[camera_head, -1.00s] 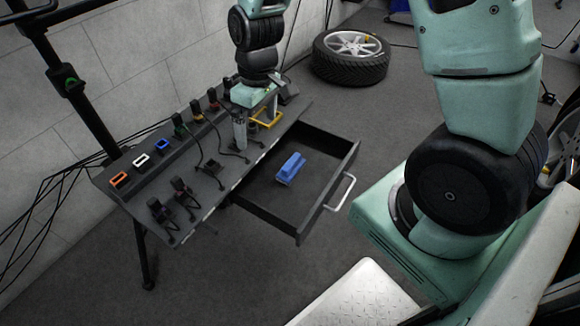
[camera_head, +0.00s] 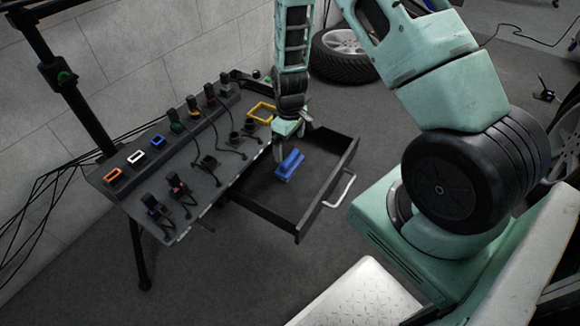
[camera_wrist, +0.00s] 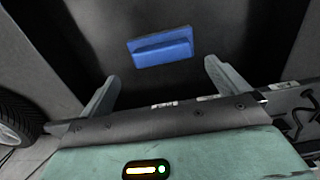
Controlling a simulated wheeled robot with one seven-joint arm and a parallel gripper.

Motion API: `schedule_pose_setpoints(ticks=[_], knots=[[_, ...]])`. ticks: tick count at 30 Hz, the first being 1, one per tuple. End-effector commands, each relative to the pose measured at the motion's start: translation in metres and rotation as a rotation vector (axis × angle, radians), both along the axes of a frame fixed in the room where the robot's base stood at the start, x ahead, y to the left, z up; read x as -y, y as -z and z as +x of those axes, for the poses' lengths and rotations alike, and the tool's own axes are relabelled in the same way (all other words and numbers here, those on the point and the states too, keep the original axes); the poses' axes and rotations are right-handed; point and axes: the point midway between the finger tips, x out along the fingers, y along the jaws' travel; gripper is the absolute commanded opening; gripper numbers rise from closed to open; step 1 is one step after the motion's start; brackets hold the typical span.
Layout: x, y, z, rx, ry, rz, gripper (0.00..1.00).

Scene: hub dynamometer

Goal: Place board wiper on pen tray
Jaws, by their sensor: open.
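The board wiper (camera_head: 290,165) is a blue block with a raised grip, lying in the open drawer. In the wrist view the wiper (camera_wrist: 162,48) lies beyond my fingertips, roughly centred between them, and not touching them. My gripper (camera_head: 280,150) hangs beside the wiper at the tabletop side of the drawer. In the wrist view my gripper (camera_wrist: 160,70) is open, with nothing between its fingers. I cannot tell for sure which part is the pen tray.
The dark tabletop (camera_head: 150,187) carries several cabled connectors, small coloured frames and a yellow square frame (camera_head: 261,112). The pulled-out drawer (camera_head: 255,205) has raised walls and a silver handle (camera_head: 340,190). Apart from the wiper, it looks empty. A wheel (camera_head: 335,62) lies on the floor behind.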

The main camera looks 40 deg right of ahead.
Motion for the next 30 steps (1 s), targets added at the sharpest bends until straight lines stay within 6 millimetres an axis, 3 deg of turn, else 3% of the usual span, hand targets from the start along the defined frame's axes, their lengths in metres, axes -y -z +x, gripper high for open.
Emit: schedule_pose_setpoints(ticks=[8, 18, 25, 30], knots=[[-0.001, 0.018, -0.001, 0.000, -0.001, 0.001, 1.00], [-0.002, 0.062, -0.004, 0.000, 0.001, 0.001, 1.00], [-0.002, 0.062, -0.004, 0.001, 0.000, 0.000, 1.00], [-0.002, 0.062, -0.004, 0.001, 0.000, 0.000, 0.58]])
